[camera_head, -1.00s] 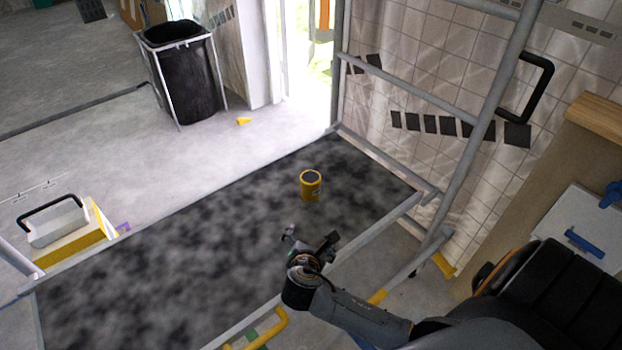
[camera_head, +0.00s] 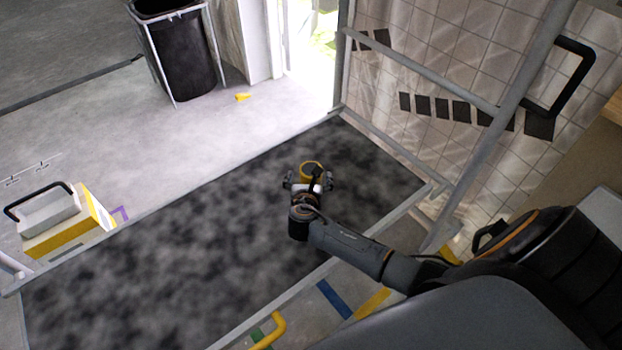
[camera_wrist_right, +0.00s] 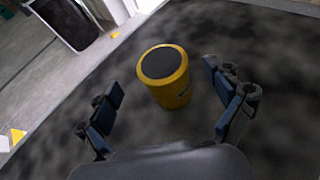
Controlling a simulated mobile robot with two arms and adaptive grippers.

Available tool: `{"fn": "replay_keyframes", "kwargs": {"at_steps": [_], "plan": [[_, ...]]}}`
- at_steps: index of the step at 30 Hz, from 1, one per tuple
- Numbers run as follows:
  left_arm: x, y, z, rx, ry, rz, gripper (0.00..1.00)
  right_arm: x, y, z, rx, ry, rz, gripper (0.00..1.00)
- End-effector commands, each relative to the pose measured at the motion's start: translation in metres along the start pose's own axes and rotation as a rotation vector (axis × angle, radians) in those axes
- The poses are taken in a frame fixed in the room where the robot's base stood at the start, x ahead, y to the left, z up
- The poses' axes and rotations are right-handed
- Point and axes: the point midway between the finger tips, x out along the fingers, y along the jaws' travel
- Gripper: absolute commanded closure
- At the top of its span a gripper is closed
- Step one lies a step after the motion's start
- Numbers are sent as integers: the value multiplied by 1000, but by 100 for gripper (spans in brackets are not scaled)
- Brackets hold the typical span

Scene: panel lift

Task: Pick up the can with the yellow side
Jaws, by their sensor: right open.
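The yellow can (camera_head: 311,167) with a dark grey top stands upright on the dark mottled panel (camera_head: 170,255). In the right wrist view the can (camera_wrist_right: 167,82) stands ahead of the open fingers, near the middle of the gap. My right gripper (camera_head: 309,181) is right at the can in the head view and hides its lower part. In the right wrist view the two fingers of the gripper (camera_wrist_right: 165,100) are spread wide, one on each side, and I see no contact with the can. My left gripper is not in view.
A metal rail frame (camera_head: 420,75) rises at the panel's right side by a tiled wall. A yellow and grey box (camera_head: 62,222) with a black handle is at the left. A black bin (camera_head: 182,55) stands on the floor at the back. The panel's left part is clear.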

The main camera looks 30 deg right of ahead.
Motion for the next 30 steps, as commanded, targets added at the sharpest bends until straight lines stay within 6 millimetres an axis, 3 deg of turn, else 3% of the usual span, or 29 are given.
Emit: {"fn": "replay_keyframes", "kwargs": {"at_steps": [3,6,12,20,30], "plan": [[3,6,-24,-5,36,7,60,14,-1,-3,0,-1,-1,8],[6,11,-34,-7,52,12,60,29,-2,-6,1,-1,-2,8],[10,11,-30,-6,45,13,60,49,-2,-6,2,0,0,8],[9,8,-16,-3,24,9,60,50,-2,-6,2,1,1,10],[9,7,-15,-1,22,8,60,50,-2,-6,1,1,1,78]]}}
